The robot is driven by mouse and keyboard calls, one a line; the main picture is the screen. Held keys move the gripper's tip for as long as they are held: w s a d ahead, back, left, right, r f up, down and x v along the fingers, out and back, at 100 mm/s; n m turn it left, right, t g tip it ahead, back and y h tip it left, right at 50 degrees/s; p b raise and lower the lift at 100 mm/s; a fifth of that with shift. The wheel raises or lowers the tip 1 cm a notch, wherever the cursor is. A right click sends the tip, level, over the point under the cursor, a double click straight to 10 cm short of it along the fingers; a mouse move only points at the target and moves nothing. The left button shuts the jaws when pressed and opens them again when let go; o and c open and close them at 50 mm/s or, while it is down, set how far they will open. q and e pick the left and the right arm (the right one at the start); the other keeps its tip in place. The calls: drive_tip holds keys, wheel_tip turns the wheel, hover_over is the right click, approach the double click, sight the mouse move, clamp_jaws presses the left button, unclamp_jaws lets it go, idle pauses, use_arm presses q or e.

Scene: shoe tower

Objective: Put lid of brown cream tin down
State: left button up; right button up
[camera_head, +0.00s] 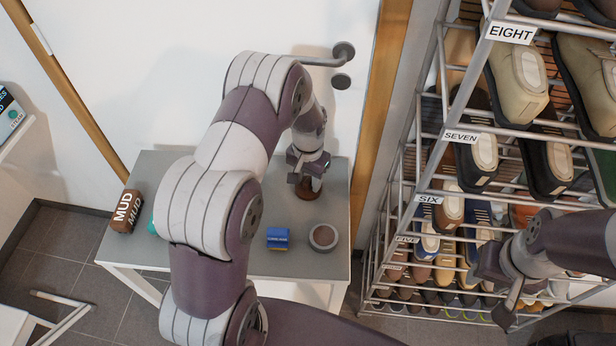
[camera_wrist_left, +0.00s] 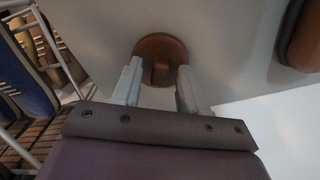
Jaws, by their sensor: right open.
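The brown round lid (camera_head: 305,193) is at the right back of the grey table, under my left gripper (camera_head: 308,178). In the left wrist view the lid (camera_wrist_left: 148,46) shows a small knob between the fingertips of my left gripper (camera_wrist_left: 158,82). The fingers stand apart, with a gap on each side of the knob. The lid looks flat on the table. A round tin (camera_head: 323,237) with a brown rim and grey top stands at the table's right front. My right gripper (camera_head: 496,288) is open and empty before the shoe rack.
The grey table (camera_head: 337,205) also holds a blue box (camera_head: 278,238) and a brown MUD block (camera_head: 125,211). A teal thing (camera_head: 152,228) is mostly hidden by my left arm. A shoe rack (camera_head: 433,150) with number labels stands on the right. A wall handle (camera_head: 343,52) is behind.

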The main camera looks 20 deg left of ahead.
sight(308, 182)
use_arm(q)
drive_tip(key=shift+r, duration=0.1)
wheel_tip(308, 182, up, 12)
drive_tip(key=s+d+r, duration=0.1)
drive_tip(key=s+d, duration=0.1)
drive_tip(key=s, duration=0.6)
drive_tip(key=s+d+r+n+t, duration=0.1)
drive_tip(key=s+d+r, duration=0.1)
drive_tip(key=s, duration=0.7)
drive_tip(key=shift+d, duration=0.15)
drive_tip(key=shift+s, duration=0.25)
